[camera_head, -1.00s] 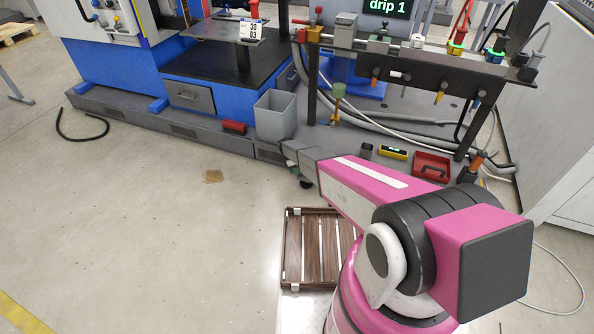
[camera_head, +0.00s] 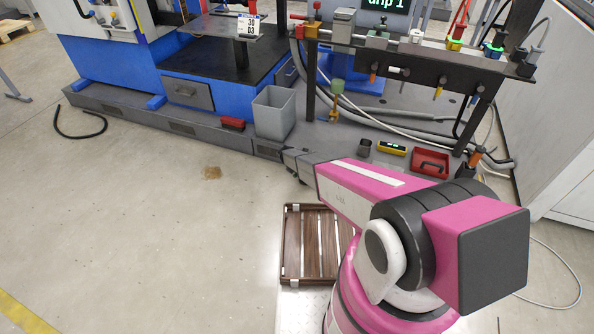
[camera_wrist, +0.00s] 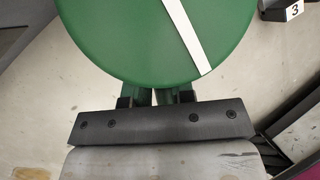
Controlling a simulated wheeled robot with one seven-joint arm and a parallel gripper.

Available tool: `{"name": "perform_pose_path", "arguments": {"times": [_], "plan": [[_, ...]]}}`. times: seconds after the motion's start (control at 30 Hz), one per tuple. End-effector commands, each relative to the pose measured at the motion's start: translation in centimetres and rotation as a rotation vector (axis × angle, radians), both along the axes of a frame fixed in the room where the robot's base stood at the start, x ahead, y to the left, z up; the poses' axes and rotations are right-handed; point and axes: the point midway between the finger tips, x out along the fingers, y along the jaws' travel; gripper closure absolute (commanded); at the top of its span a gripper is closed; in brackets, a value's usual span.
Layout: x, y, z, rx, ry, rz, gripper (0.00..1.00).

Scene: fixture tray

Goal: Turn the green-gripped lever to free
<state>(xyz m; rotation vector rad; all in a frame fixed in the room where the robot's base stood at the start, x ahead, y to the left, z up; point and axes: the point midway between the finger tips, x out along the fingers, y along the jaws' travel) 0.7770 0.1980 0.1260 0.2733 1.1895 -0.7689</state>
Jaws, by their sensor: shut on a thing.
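A large green round part with a white stripe (camera_wrist: 160,35) fills the upper middle of the wrist view, very close to the camera; I take it to be the green grip of the lever. My gripper (camera_wrist: 157,98) is shut on green material just below this round part, between two dark fingertips. The lever's arm and any position marks are hidden behind the green part, so its angle cannot be told. In the head view my gripper and this lever cannot be made out; my forearm reaches up and left toward the machine's base.
A grey bin (camera_head: 274,113) stands on the machine's base, near a red item (camera_head: 232,124). A red tray (camera_head: 430,163) and a yellow device (camera_head: 391,148) lie to the right. A slatted wooden pallet (camera_head: 292,246) is beside my base. The floor at left is mostly clear.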

Motion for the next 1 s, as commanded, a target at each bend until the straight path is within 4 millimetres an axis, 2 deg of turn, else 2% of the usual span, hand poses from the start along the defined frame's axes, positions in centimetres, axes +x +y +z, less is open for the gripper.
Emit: {"name": "perform_pose_path", "arguments": {"times": [0.2, 0.5, 1.0], "plan": [[-0.8, -0.9, 0.2, -0.001, 0.000, 0.177, 1.00], [-1.2, -1.6, 0.1, 0.000, 0.000, 0.346, 1.00], [-1.3, -1.9, 0.0, -0.001, 0.000, 0.416, 1.00]]}}
